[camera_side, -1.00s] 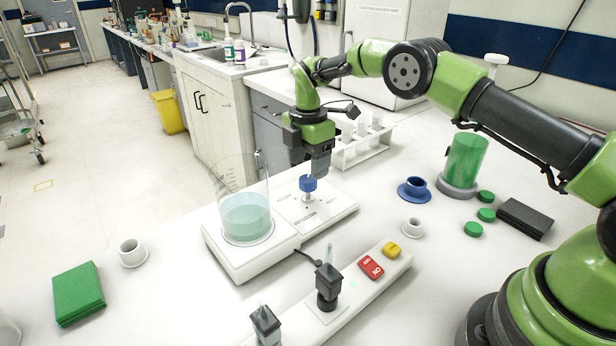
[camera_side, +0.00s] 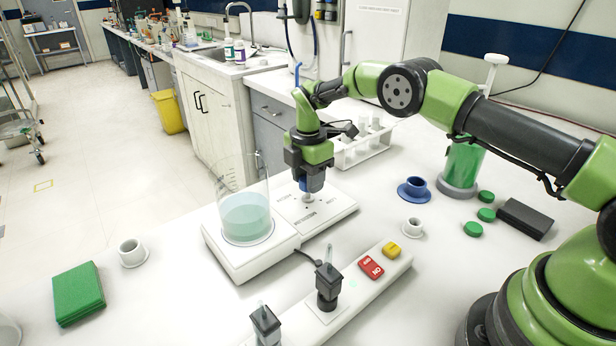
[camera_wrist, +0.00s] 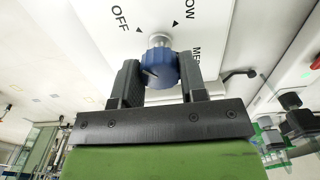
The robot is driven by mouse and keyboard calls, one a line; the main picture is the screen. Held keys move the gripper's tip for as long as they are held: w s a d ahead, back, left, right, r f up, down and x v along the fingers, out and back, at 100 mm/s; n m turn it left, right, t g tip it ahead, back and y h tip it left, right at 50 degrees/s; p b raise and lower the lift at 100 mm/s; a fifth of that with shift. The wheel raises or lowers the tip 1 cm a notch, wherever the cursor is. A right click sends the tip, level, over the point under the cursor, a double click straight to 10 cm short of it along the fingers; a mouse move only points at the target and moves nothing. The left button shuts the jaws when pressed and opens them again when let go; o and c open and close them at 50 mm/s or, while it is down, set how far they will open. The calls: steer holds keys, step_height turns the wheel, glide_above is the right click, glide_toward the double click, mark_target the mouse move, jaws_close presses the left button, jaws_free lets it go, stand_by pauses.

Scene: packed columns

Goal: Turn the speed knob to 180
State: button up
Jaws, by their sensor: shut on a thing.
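The speed knob is a blue ridged knob (camera_wrist: 160,68) on a metal shaft on the white stirrer panel (camera_wrist: 112,20). In the wrist view it sits between the two dark fingers of my gripper (camera_wrist: 159,80), which is shut on it. The labels OFF, part of a word ending in OW, and ME show around it with small arrow marks. In the side view my gripper (camera_side: 308,187) points down over the stirrer's control panel (camera_side: 335,207) and covers most of the knob. I see no 180 mark, and I cannot read the knob's setting.
A glass beaker of pale blue liquid (camera_side: 246,215) stands on the stirrer plate left of my gripper. A power strip (camera_side: 345,297) with plugs and a red switch lies in front. A white tube rack (camera_side: 365,148) stands close behind. A blue cup (camera_side: 415,188) is to the right.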

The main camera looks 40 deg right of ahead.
steer(key=m, duration=0.3)
steer(key=shift+m, duration=0.4)
steer(key=m, duration=0.3)
steer(key=shift+m, duration=0.3)
steer(key=m, duration=1.3)
steer(key=shift+m, duration=0.3)
steer(key=m, duration=0.3)
steer(key=shift+m, duration=1.9)
